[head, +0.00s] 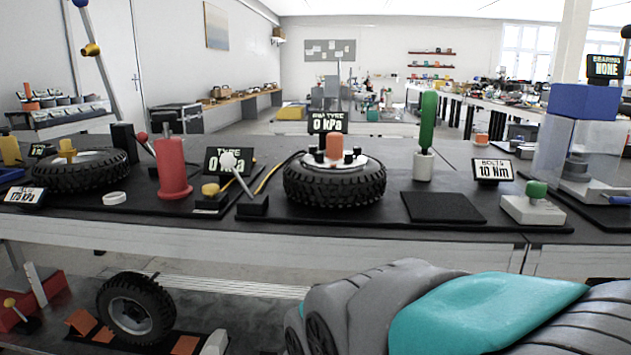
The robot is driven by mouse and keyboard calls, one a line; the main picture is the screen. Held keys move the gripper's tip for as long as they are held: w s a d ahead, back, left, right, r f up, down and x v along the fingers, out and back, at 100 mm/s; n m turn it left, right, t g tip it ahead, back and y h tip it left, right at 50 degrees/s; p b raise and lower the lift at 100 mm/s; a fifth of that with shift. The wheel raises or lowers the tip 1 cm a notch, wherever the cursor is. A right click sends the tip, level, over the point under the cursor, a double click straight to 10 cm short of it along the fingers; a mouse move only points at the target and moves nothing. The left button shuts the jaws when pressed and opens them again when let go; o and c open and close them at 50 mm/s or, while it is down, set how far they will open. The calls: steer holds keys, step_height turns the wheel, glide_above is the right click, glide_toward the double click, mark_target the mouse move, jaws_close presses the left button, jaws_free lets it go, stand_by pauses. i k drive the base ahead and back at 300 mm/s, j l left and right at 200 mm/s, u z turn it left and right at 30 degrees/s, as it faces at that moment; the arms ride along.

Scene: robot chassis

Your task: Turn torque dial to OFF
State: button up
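A green knob (536,188) sits on a white block (532,210) at the right of the dark bench in the head view. It looks like the torque dial; its setting marks are too small to read. A sign (492,169) just behind and left of it reads "BOLTS 10 Nm". My grey and teal arm (480,310) fills the lower right, in front of the bench and below the dial. My gripper is not in view.
A tyre (335,185) lies flat at the bench's middle. A green-handled tool (428,122) stands upright in a white holder (423,166). A black pad (443,207) lies left of the dial. A clear box with a blue top (583,102) stands to its right.

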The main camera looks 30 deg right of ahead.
mark_target(535, 191)
steer(key=z, duration=1.95)
steer(key=k+j+u, duration=0.15)
steer(key=i+l+z, duration=0.15)
